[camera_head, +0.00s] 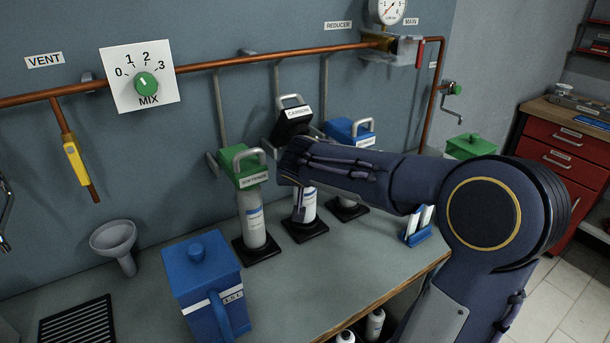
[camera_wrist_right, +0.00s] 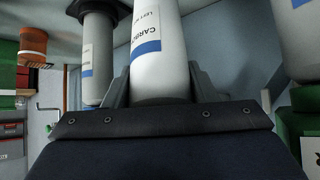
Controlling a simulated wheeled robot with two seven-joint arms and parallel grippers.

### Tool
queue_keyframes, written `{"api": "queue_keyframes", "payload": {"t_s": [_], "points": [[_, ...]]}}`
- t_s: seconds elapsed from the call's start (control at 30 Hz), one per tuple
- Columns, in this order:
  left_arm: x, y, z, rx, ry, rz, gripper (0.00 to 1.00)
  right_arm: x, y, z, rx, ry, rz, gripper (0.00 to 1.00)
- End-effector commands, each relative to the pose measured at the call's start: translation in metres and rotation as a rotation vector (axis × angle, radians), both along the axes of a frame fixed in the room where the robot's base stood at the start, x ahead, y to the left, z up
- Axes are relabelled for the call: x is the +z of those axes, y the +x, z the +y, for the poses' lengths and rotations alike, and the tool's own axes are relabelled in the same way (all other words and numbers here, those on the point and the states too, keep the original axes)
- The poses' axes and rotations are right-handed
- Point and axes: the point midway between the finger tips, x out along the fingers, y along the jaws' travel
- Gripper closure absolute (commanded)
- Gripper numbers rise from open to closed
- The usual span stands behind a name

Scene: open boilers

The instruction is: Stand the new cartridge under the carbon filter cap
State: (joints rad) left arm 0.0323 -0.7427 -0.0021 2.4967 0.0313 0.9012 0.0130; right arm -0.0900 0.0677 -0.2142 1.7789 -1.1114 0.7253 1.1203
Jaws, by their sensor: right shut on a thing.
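The white cartridge (camera_head: 308,204) with a blue band stands upright below the black carbon cap (camera_head: 293,122), over a black base plate (camera_head: 304,231). Whether its foot rests on the plate I cannot tell. My right gripper (camera_wrist_right: 160,82) is shut on this cartridge, with a finger on each side. The right wrist view shows the cartridge's label (camera_wrist_right: 146,28), which begins "CARBO". In the head view my right forearm and hand hide the cartridge's upper part and the gap to the cap. My left gripper is not in view.
The softener cartridge (camera_head: 251,220) under its green cap (camera_head: 244,167) stands to the left. A blue-capped filter (camera_head: 349,132) stands close on the right. A blue lidded jug (camera_head: 205,285) and a small blue rack (camera_head: 418,236) stand on the bench. Bare bench (camera_head: 300,285) lies in front.

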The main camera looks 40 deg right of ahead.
Motion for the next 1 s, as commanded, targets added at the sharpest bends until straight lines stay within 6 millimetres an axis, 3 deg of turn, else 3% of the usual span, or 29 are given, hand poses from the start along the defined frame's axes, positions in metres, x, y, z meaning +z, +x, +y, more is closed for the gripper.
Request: {"api": "queue_keyframes", "payload": {"t_s": [0.07,0.27,0.63,0.73,1.0], "points": [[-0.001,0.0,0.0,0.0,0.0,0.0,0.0,-0.012,0.003,-0.002,0.001,0.0,0.001,0.98],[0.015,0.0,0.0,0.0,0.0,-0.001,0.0,-0.005,0.008,-0.007,-0.003,0.032,0.037,0.98],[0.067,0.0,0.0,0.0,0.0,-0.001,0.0,0.002,0.033,-0.028,-0.004,0.194,0.228,0.98],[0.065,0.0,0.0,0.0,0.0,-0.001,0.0,-0.014,0.032,-0.026,0.002,0.195,0.234,0.98],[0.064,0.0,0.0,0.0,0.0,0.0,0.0,-0.019,0.032,-0.026,0.001,0.194,0.227,0.98]]}}
